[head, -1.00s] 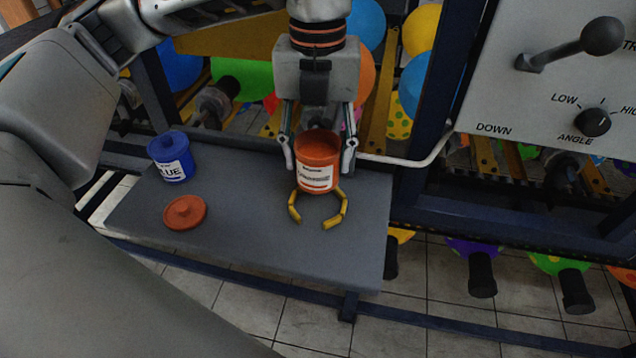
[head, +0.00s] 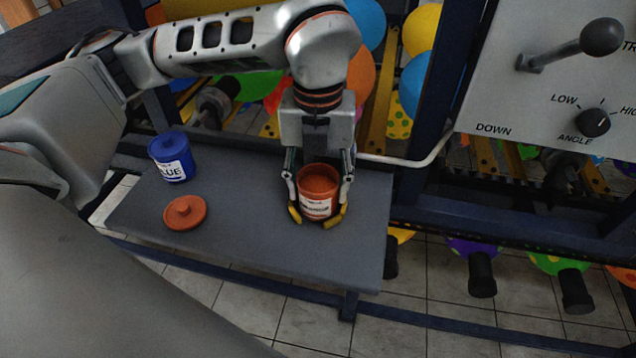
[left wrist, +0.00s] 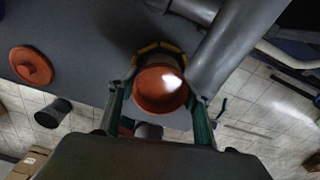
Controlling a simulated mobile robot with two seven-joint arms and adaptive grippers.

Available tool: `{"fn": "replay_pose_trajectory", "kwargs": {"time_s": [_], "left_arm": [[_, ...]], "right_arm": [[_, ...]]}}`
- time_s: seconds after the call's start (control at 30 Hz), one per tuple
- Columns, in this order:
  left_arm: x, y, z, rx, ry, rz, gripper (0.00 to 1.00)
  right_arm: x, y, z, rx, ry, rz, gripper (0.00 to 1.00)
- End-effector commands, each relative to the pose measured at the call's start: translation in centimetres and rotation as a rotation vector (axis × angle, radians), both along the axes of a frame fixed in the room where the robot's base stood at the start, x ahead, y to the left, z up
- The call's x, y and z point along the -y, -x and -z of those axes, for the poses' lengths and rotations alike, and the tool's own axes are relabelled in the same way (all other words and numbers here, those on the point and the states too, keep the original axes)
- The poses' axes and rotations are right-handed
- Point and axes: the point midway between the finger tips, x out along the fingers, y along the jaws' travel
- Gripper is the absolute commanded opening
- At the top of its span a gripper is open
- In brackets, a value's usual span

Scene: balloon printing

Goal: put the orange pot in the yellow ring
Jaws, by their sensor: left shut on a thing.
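The orange pot (head: 318,189), open at the top with a white label, is upright between the fingers of my left gripper (head: 319,180), which is shut on it. My right gripper is not in view.
The table's front and right are clear. A grey panel with a lever (head: 580,45) stands at the right.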

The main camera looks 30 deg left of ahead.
Motion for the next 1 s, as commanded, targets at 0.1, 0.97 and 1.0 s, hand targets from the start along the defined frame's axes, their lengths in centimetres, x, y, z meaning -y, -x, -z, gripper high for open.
{"fn": "replay_pose_trajectory", "kwargs": {"time_s": [0.1, 0.97, 1.0], "left_arm": [[0.0, 0.0, 0.1, 0.0, 0.0, 0.0, 0.65], [0.0, -0.1, -8.1, 0.006, -0.001, -0.002, 0.65], [0.0, -0.1, -8.8, 0.004, -0.001, -0.001, 0.65]], "right_arm": [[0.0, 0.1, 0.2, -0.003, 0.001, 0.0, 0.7], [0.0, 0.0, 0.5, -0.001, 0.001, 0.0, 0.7], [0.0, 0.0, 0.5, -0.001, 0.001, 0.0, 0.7]]}}
